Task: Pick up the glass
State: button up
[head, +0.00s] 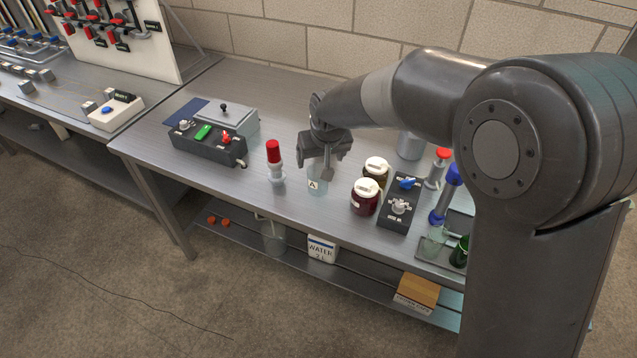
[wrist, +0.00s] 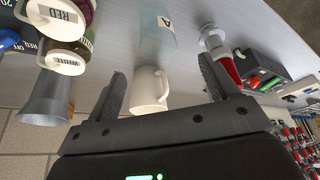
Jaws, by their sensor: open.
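A pale, see-through glass (head: 317,187) with a label "A" stands on the metal bench, just below and in front of my gripper (head: 317,171) in the head view. In the wrist view the same glass (wrist: 158,48) shows faintly beyond the fingertips. My gripper (wrist: 160,68) is open, with its fingers apart and pointing toward the bench. A white mug (wrist: 149,90) with a handle shows between the fingers in the wrist view; my gripper hides it in the head view. Another clear glass (head: 434,242) stands at the bench's right front.
Left of the labelled glass stands a red-topped white object (head: 274,160). A dark control box (head: 208,143) is farther left. Right are lidded jars, one dark red (head: 365,197), a switch panel (head: 399,205) and a green glass item (head: 460,252). The bench front left is clear.

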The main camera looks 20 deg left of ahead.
aim_at(318, 173)
jog(key=x, duration=1)
jog(key=shift+d+f, duration=0.1)
jog(key=shift+f, duration=0.05)
jog(key=shift+c, duration=0.4)
jog(key=c, duration=1)
